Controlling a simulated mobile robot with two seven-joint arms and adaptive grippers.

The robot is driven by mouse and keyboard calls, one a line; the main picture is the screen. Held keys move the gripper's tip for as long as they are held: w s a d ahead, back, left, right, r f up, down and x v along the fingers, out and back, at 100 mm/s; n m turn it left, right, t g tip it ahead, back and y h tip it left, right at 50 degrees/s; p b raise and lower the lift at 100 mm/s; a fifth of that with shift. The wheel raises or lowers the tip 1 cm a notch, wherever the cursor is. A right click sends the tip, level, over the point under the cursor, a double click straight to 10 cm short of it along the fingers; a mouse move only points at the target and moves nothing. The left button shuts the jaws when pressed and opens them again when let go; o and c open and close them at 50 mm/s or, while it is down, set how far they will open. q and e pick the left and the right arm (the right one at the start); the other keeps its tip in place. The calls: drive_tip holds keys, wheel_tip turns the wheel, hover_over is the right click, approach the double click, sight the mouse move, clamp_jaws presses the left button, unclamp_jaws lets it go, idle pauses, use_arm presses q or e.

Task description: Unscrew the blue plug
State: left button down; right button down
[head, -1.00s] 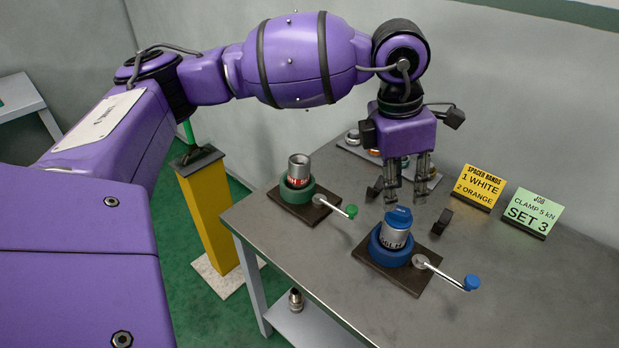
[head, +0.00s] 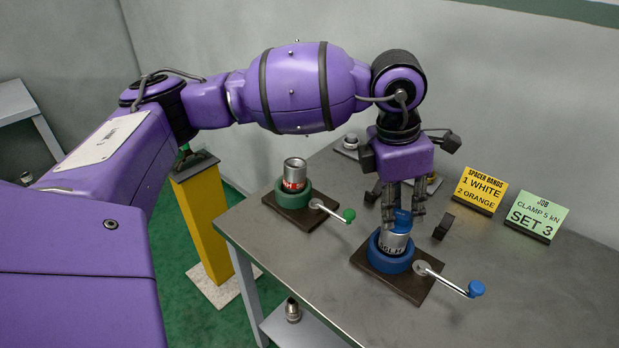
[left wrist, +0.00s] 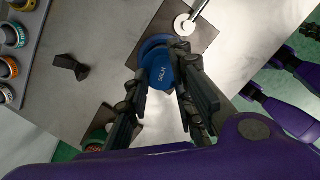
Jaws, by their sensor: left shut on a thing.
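The blue plug (head: 403,217) sits on top of an upright silver pipe (head: 396,243) with dark lettering. The pipe stands in the round blue vise (head: 378,259) on a dark base plate. My left gripper (head: 402,222) points straight down over it, its fingers shut on the plug from both sides. In the left wrist view the plug (left wrist: 161,73) lies between the fingertips, with small white marking that seems to end in "LH". The pipe is mostly hidden there.
The blue-knobbed crank (head: 475,288) sticks out at the front right. A green vise (head: 281,192) holding a red-marked silver pipe stands to the left. A black block (head: 443,224) stands close right. Yellow (head: 480,188) and green (head: 537,215) signs stand behind. The table's right part is clear.

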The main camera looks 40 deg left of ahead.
use_arm(q)
drive_tip(key=m, duration=0.3)
drive_tip(key=shift+d+f+g+h, duration=0.1)
drive_tip(key=shift+d+g+h, duration=0.05)
drive_tip(key=shift+g+h, duration=0.15)
drive_tip(key=shift+m, duration=1)
drive_tip(key=m+g, duration=0.1)
drive_tip(key=m, duration=0.2)
drive_tip(key=shift+d+b, duration=0.15)
drive_tip(key=shift+b, duration=0.25)
drive_tip(key=shift+m, duration=0.9)
drive_tip(key=m+g+b, duration=0.1)
drive_tip(key=m, duration=0.3)
drive_tip(key=shift+w+m, duration=0.15)
drive_tip(key=shift+m, duration=0.25)
